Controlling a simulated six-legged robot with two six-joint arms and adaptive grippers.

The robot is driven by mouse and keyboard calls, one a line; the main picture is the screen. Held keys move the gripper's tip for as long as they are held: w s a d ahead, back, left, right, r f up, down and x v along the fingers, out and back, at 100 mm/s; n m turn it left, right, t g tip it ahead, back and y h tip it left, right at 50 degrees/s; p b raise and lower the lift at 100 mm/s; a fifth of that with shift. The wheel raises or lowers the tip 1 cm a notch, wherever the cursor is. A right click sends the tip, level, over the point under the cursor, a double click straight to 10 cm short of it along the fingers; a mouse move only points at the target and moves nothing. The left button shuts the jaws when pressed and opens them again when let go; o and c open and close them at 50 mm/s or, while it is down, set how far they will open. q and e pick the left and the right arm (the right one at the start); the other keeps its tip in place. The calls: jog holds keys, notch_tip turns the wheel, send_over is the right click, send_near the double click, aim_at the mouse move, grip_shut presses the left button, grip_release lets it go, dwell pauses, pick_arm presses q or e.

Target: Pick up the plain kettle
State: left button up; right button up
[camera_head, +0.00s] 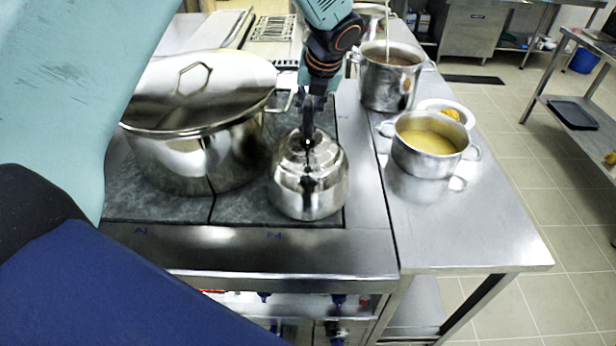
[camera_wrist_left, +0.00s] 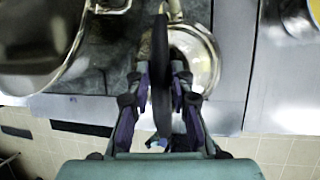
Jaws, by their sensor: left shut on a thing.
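The plain kettle (camera_head: 310,187) is shiny steel and upright at the front right of the dark stove top. Its round body also shows in the left wrist view (camera_wrist_left: 207,62). My left gripper (camera_head: 308,125) is directly above it, shut on its dark handle (camera_wrist_left: 161,75), which runs between the fingers in the wrist view. The gripper hides part of the handle in the head view. I cannot tell if the kettle's base touches the stove. My right gripper is not in view.
A large lidded stockpot (camera_head: 195,150) stands close left of the kettle. On the steel counter (camera_head: 480,235) to the right are a pot of yellow soup (camera_head: 427,150), a taller pot (camera_head: 388,80) and a white plate (camera_head: 455,107). The counter's front right is clear.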

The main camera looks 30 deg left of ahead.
pick_arm(q)
grip_shut()
jog(key=shift+w+r, duration=0.1)
dwell(0.3)
jog(key=shift+r, duration=0.1)
